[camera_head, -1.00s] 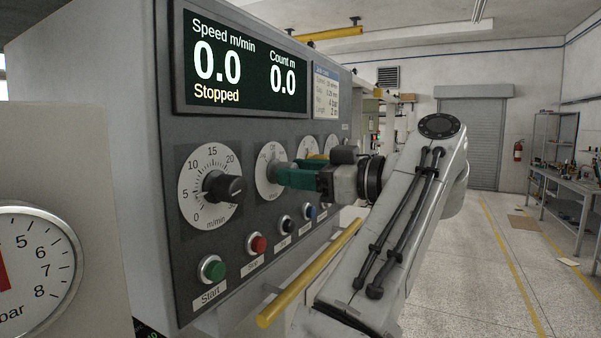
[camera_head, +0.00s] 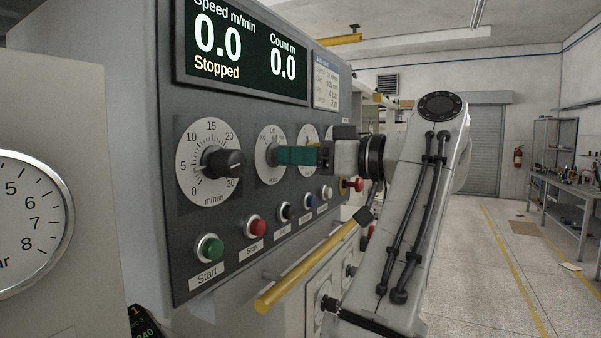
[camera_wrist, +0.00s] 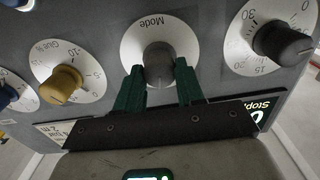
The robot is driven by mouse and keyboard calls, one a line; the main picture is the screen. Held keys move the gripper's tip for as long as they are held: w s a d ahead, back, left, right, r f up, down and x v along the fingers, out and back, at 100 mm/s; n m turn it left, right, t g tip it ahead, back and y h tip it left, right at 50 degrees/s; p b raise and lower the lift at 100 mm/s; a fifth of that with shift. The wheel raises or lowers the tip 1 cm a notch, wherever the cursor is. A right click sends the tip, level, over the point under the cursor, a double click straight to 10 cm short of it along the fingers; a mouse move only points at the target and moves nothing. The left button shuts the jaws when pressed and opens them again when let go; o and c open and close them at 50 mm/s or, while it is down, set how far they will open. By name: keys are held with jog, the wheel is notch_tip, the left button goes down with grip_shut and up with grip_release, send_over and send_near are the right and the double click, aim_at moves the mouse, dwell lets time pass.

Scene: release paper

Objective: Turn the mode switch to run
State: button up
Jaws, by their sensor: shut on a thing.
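The mode switch is a grey knob (camera_wrist: 159,64) on a white round dial (camera_head: 268,175) marked "Mode". In the wrist view the picture is upside down, and the knob stands between the two green fingers of my gripper (camera_wrist: 158,74). My gripper is shut on the knob. I cannot tell which position the knob points to. The display (camera_head: 240,50) above reads "Stopped" and 0.0.
Left of the mode dial is the black speed knob (camera_head: 222,163). A yellow glue knob (camera_wrist: 62,84) is on its other side. Below are the green start button (camera_head: 209,247) and red stop button (camera_head: 256,227). A yellow rail (camera_head: 305,268) runs in front of the panel.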

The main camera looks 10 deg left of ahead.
jog(key=shift+w+m, duration=0.1)
jog(key=shift+m, duration=3.1)
jog(key=o, duration=1)
jog(key=shift+o, duration=0.2)
jog(key=shift+d, duration=0.1)
jog(key=b+v, duration=0.3)
jog(key=v, duration=0.7)
jog(key=shift+d+b, duration=0.35)
